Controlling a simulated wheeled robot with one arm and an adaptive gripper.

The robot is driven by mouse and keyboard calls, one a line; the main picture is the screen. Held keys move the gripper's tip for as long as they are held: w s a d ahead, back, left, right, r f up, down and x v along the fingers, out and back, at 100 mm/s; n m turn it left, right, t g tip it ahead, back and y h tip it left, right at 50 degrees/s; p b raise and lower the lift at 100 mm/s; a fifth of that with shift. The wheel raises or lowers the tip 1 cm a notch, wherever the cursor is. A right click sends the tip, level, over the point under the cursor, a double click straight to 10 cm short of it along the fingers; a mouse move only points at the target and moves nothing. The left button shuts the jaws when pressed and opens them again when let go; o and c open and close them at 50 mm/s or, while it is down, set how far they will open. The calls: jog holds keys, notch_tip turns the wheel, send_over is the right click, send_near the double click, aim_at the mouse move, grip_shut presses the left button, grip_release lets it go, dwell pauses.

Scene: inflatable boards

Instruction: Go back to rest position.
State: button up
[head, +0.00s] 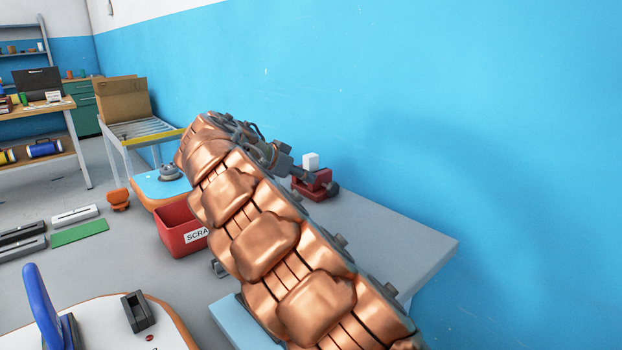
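My copper-coloured arm (265,240) fills the middle of the head view, running from the bottom right up to the left. Grey parts at its far end, which look like my gripper (284,164), point right and down toward a red vise (315,186). The fingers are too small and partly hidden, so I cannot tell if they are open or shut, or touching the vise.
The vise stands on a grey table (400,240) against the blue wall. A red scrap bin (180,236) is left of my arm. A roller conveyor (140,129) with a cardboard box (122,99) stands behind. Grey and green bars lie on the open floor at left.

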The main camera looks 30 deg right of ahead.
jog(key=shift+a+r, duration=0.15)
jog(key=shift+a, duration=0.05)
dwell(0.4)
